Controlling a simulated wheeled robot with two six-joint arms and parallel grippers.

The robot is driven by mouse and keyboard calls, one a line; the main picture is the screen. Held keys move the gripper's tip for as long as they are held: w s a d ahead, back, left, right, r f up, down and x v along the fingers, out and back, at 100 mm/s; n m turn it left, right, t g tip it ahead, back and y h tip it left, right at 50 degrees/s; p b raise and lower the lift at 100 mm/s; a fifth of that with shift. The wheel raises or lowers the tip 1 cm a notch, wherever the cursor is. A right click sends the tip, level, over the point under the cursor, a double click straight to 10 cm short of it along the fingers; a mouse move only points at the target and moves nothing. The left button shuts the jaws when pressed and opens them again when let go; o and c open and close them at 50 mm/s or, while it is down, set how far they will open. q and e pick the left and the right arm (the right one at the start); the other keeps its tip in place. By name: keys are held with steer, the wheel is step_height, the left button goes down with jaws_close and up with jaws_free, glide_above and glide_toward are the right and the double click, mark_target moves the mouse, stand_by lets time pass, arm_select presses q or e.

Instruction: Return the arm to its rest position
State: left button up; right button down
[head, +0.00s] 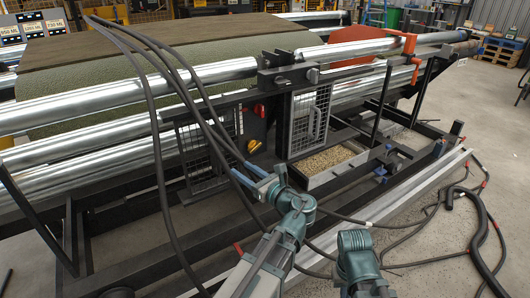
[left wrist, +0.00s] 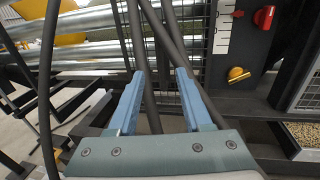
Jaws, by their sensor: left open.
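My left gripper (head: 244,172) reaches up and left from the lower middle of the head view, in front of the machine's frame. Its two blue fingers stand wide apart in the left wrist view (left wrist: 160,88). Dark hoses (head: 160,75) hang across the head view and reach down to the gripper. In the left wrist view the hoses (left wrist: 168,50) pass across the gap between the fingers; I cannot tell whether they touch. No object is clamped. A teal part of my right arm (head: 357,258) shows at the bottom; its gripper is out of view.
The roller machine with shiny rollers (head: 215,72) and green turf (head: 100,95) fills the left and middle. A mesh guard (head: 310,115) and a tray of granules (head: 322,162) stand just beyond my arm. Loose hoses (head: 480,225) lie on the floor at right.

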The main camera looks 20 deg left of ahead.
arm_select(q)
steer(key=s+d+r+n+g+h+p, duration=0.1)
steer(key=s+d+n+g+h+p, duration=0.3)
steer(key=s+d+n+h+p, duration=0.3)
steer(key=s+d+r+n+g+h+p, duration=0.1)
steer(key=s+d+n+g+h+p, duration=0.3)
steer(key=s+d+n+h+p, duration=0.4)
steer(key=s+d+n+p, duration=0.1)
steer(key=d+n+p, duration=0.3)
steer(key=d+p, duration=0.4)
steer(key=shift+r+p, duration=0.4)
steer(key=shift+p, duration=0.45)
stand_by(1.4)
